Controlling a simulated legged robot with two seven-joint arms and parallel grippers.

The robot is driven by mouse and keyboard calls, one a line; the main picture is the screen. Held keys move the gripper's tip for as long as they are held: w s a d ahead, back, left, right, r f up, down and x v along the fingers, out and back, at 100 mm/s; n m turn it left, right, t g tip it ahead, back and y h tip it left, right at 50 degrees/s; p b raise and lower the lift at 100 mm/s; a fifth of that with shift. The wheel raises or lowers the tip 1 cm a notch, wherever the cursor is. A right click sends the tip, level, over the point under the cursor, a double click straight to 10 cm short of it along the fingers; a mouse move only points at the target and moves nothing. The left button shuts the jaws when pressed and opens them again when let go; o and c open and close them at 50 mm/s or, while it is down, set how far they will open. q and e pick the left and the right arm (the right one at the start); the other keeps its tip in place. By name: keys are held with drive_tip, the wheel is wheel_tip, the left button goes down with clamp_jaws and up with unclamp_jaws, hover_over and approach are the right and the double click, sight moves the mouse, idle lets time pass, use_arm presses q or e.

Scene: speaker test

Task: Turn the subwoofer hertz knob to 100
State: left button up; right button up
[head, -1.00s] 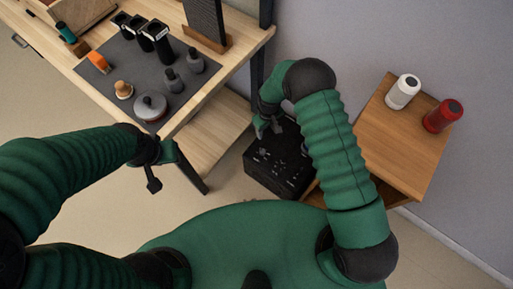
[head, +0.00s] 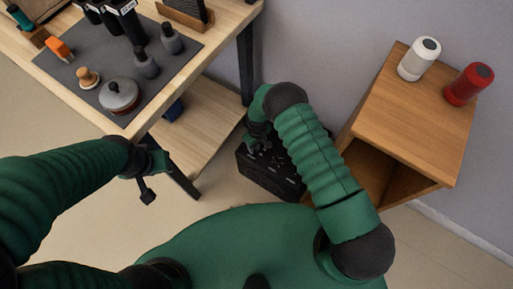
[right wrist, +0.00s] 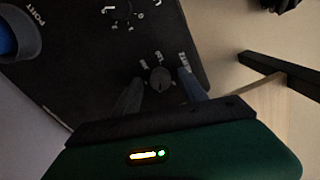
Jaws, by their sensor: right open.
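The subwoofer (head: 268,176) is a black box on the floor between the workbench and the small wooden cabinet. My right gripper (head: 258,140) is over its knob panel. In the right wrist view the panel (right wrist: 75,70) fills the upper left. A small dark round knob (right wrist: 160,78) lies between the two open fingers of my right gripper (right wrist: 160,92), with a gap on each side.
A marked dial (right wrist: 124,10) and a blue-lit port (right wrist: 12,38) are on the same panel. The workbench (head: 205,75) stands left, its dark leg (head: 247,65) near my right gripper. The wooden cabinet (head: 405,125) at right bears white and red cylinders.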

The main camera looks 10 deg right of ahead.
drive_tip(key=shift+f, duration=0.15)
drive_tip(key=shift+c, duration=0.4)
clamp_jaws()
